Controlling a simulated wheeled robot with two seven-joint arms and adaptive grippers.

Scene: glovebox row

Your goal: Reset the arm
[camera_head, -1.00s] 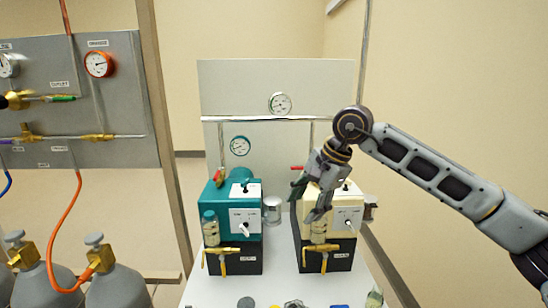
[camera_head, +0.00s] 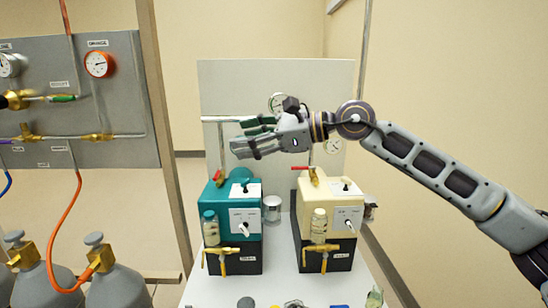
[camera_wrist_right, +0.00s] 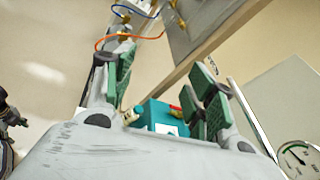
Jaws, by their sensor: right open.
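My right gripper (camera_head: 250,138) is open and empty in the head view. It points left in the air, above the teal pump unit (camera_head: 229,204) and apart from it. My right arm comes in from the right edge. In the right wrist view the two green-padded fingers (camera_wrist_right: 165,88) stand apart, with the teal unit (camera_wrist_right: 160,115) showing between them in the background. A cream pump unit (camera_head: 329,197) stands to the right of the teal one, below my wrist. My left gripper is not clearly seen.
Both units stand on a white table (camera_head: 283,285) with a glass jar (camera_head: 272,208) between them. A pale panel (camera_head: 330,90) with gauges rises behind. At left are a gas panel (camera_head: 70,125) and grey cylinders (camera_head: 115,285). Small items lie at the table's front.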

